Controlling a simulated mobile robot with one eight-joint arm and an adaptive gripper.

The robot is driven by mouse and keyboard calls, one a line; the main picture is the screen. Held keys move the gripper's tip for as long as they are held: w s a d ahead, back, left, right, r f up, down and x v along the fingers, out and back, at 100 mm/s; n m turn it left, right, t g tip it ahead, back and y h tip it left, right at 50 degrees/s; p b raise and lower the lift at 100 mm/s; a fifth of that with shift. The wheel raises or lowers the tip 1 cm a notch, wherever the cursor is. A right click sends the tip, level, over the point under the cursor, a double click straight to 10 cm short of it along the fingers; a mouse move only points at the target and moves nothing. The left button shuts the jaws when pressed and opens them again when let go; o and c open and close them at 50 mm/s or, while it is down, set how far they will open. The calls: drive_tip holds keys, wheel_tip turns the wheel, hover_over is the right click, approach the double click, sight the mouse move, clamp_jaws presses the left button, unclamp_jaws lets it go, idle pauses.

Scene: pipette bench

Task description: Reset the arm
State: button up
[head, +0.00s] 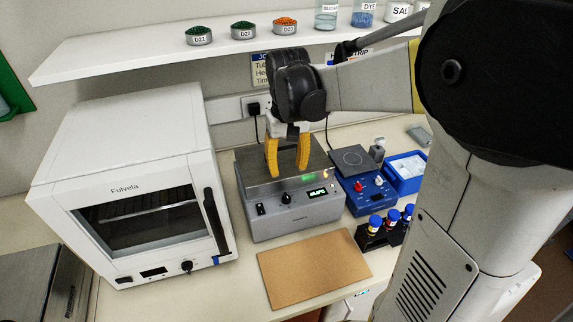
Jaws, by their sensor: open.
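My gripper (287,158) has two yellow fingers that point down and stand apart, open, with nothing seen between them. It hangs in front of or over the grey heating block (297,212), which has a lit green display. I cannot tell whether the fingertips touch the block's top. My arm reaches in from the right, bent at a large black joint. The black wrist covers part of the wall behind.
A white oven (125,140) stands left. A blue stirrer (362,188), blue tray (408,170) and black rack (378,236) with capped tubes are right. A brown board (313,270) lies in front. A shelf (150,56) with dishes and jars runs above.

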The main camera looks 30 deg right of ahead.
idle(0.3)
drive_tip(key=s+a+f+n+t+b, duration=0.2)
drive_tip(key=s+a+f+t+b, duration=0.5)
drive_tip(key=s+a+b, duration=0.2)
drive_tip(key=shift+s+a+b, duration=0.3)
drive_tip(key=shift+s+b, duration=0.5)
drive_tip(key=shift+s, duration=0.35)
